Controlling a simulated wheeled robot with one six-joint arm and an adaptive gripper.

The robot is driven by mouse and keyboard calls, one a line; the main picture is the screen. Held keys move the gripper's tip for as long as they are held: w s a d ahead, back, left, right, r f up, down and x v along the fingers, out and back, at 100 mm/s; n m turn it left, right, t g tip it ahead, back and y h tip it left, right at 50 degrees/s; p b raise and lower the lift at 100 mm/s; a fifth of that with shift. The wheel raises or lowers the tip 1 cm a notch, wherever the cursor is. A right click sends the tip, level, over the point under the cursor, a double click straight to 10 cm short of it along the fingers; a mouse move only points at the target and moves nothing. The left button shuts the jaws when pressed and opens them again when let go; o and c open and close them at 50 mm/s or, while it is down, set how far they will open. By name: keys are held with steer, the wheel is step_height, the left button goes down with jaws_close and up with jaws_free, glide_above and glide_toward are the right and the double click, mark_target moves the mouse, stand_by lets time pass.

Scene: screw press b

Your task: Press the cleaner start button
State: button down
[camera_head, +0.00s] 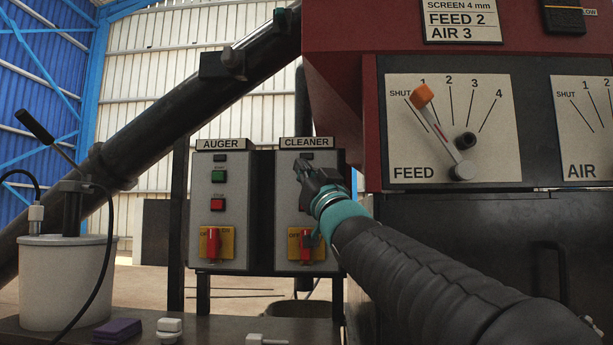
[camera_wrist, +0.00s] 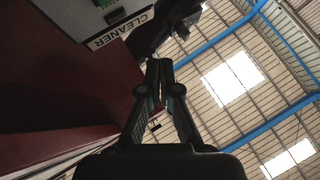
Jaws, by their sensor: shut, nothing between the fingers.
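The cleaner control box (camera_head: 285,205) stands beside the auger box, under a CLEANER label (camera_head: 307,142). A dark indicator window shows near its top. My gripper (camera_head: 304,171) is shut and empty, in front of the upper part of the cleaner box, and it hides the place where the green button sits on the auger box. I cannot tell whether it touches the box. A red rotary switch (camera_head: 305,244) on a yellow plate is lower on the box. In the wrist view my closed fingertips (camera_wrist: 160,68) are below the CLEANER label (camera_wrist: 121,28). A green patch shows at the top edge there.
The auger box (camera_head: 199,215) has a green button (camera_head: 218,177), a red button (camera_head: 217,203) and a red switch. A red machine with a FEED dial (camera_head: 470,120) and its orange-tipped lever is at right. A dark slanted tube (camera_head: 190,100) and a white bucket (camera_head: 66,275) are at left.

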steer(key=w+p, duration=0.4)
steer(key=w, duration=0.4)
steer(key=shift+w+d+p, duration=0.2)
steer(key=shift+w+p, duration=0.15)
steer(key=shift+w, duration=0.1)
stand_by(1.2)
steer(key=shift+w, duration=0.25)
steer(key=shift+w+p, duration=0.45)
steer(key=shift+p, duration=0.05)
stand_by(0.7)
stand_by(0.3)
steer(key=shift+s+b, duration=0.6)
steer(key=shift+s, duration=0.25)
